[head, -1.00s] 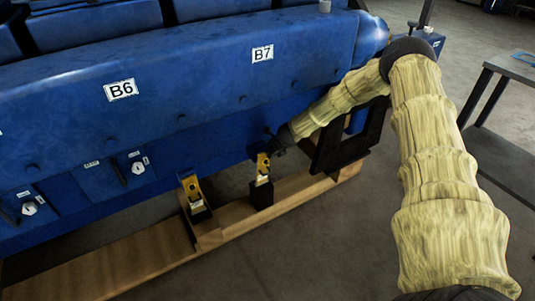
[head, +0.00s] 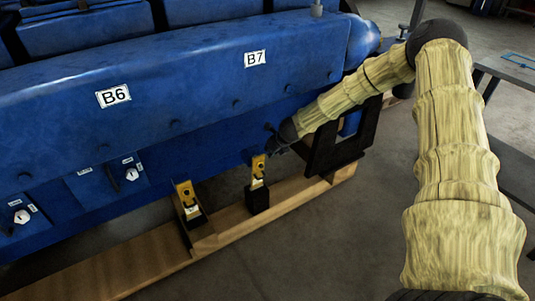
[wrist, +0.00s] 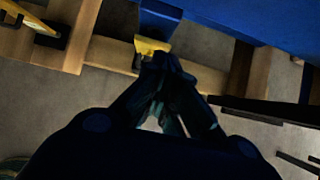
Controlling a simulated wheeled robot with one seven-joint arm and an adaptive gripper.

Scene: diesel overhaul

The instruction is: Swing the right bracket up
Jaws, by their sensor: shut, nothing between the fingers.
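The right bracket (head: 258,168) is a yellow piece with a black base, standing on the wooden beam below the blue engine in the head view. In the wrist view the same bracket's yellow part (wrist: 150,46) shows just beyond my fingertips. My gripper (wrist: 165,62) is shut and empty. In the head view my gripper (head: 274,143) is small and dark, close to the upper right side of the right bracket. I cannot tell whether it touches the bracket. The left bracket (head: 186,194) stands to the left, also yellow on a black base.
The blue engine (head: 180,85), labelled B6 and B7, rises behind the brackets. The wooden beam (head: 290,196) runs beneath it. A black frame (head: 345,153) stands close to the right of my gripper. A dark table (head: 512,165) is at the far right. Grey floor lies in front.

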